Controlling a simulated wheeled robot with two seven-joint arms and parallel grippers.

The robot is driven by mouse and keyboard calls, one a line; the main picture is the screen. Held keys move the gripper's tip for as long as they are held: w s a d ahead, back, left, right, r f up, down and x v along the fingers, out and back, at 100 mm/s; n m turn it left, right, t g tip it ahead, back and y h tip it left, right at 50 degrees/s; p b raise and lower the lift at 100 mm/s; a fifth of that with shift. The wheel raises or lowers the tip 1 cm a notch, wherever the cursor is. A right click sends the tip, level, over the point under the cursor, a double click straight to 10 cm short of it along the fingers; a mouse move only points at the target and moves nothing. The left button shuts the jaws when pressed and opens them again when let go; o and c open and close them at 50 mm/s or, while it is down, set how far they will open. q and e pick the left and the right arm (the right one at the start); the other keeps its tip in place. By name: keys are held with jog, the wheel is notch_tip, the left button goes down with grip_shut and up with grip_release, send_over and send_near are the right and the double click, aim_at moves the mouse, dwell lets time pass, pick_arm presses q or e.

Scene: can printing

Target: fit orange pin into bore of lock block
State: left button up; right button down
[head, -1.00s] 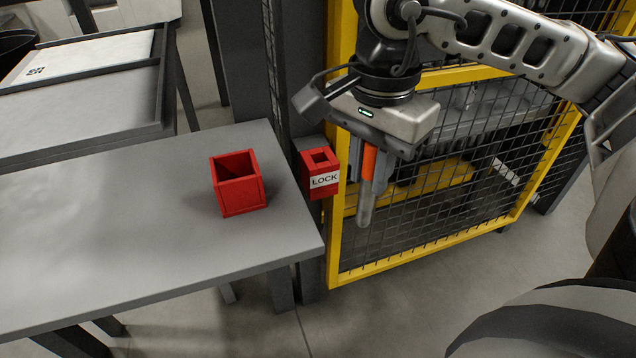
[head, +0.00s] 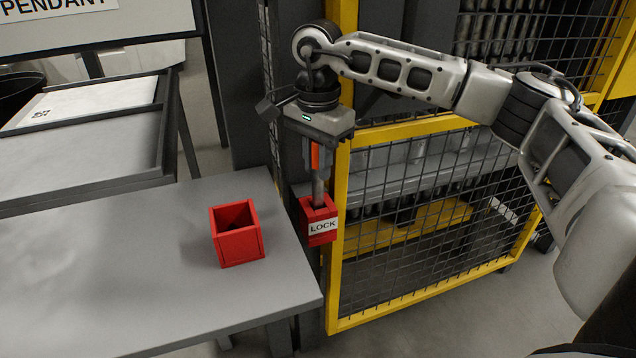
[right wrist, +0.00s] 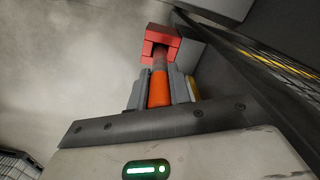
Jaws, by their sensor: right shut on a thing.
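The red lock block (head: 322,227), labelled LOCK, is mounted on the post beside the yellow-framed fence door. Its square bore opens upward. My right gripper (head: 314,166) is above the block, shut on the orange grip of the pin (head: 315,155). The pin's grey shaft points down, and its lower end meets the bore opening in the head view. In the right wrist view the pin (right wrist: 159,88) reaches to the red block (right wrist: 162,40). I cannot tell how deep the tip is. My left gripper is not in view.
An open red box (head: 238,248) stands on the grey table (head: 120,270) left of the block. The yellow-framed mesh door (head: 400,240) is close on the right. A grey tray table (head: 90,145) stands behind on the left.

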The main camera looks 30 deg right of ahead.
aim_at(318, 207)
notch_tip(318, 207, down, 4)
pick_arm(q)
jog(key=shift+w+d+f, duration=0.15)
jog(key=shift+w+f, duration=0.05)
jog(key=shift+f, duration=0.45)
pick_arm(e)
jog(key=shift+f, duration=0.25)
pick_arm(q)
jog(key=shift+b, duration=0.3)
pick_arm(e)
jog(key=shift+f, duration=0.1)
jog(key=c, duration=1.7)
grip_release()
jog(key=shift+f, duration=0.15)
jog(key=o, duration=0.4)
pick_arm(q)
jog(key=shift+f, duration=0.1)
